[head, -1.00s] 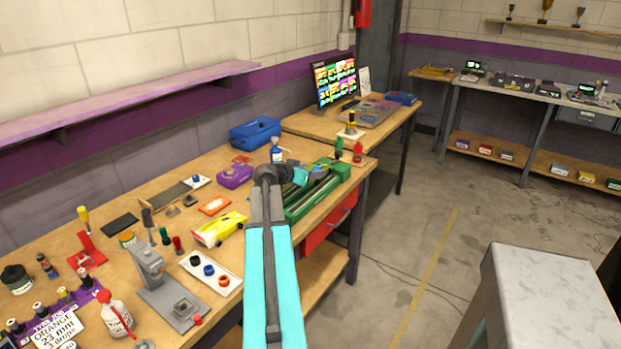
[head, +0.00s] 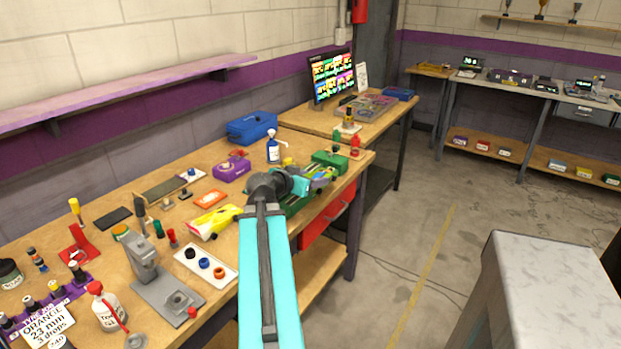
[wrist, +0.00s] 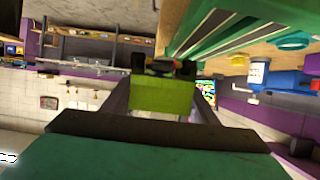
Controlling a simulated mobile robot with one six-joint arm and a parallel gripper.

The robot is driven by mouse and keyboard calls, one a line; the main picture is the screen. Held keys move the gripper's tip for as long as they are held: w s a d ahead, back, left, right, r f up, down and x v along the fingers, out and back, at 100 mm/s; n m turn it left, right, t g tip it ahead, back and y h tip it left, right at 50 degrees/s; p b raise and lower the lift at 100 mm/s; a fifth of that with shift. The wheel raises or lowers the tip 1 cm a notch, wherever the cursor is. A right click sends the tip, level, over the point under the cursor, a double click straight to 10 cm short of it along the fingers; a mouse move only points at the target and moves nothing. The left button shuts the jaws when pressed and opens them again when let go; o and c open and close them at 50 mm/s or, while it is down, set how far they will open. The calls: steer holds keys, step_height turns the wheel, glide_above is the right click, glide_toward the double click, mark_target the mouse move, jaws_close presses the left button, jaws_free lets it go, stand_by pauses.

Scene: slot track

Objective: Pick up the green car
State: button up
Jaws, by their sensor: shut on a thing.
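The green car (wrist: 165,95) sits between the two dark fingers of my gripper (wrist: 162,104) in the wrist view; its lime-green body and dark wheels show, and the rest is hidden. In the head view my gripper (head: 318,178) is over the long green track unit (head: 330,160) on the workbench. My arm and gripper hide much of that unit and most of the car. I cannot tell from the head view how far the car is above the track.
A red bottle (head: 355,147) is near the right end. Open floor lies to the right, before a grey-topped stand (head: 550,270).

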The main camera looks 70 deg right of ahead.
steer(key=shift+s+a+f+b, duration=0.15)
steer(key=shift+s+a+b, duration=0.2)
steer(key=shift+a+b, duration=0.35)
steer(key=shift+b, duration=0.95)
steer(key=b, duration=0.5)
steer(key=shift+s+a, duration=0.15)
steer(key=b, duration=0.3)
steer(key=a+b, duration=0.1)
steer(key=b, duration=0.2)
steer(key=shift+s+a, duration=0.15)
steer(key=shift+s, duration=0.1)
steer(key=shift+s+a+r+b, duration=0.15)
steer(key=shift+a+r+b, duration=0.2)
steer(key=shift+b, duration=0.95)
steer(key=shift+r, duration=0.15)
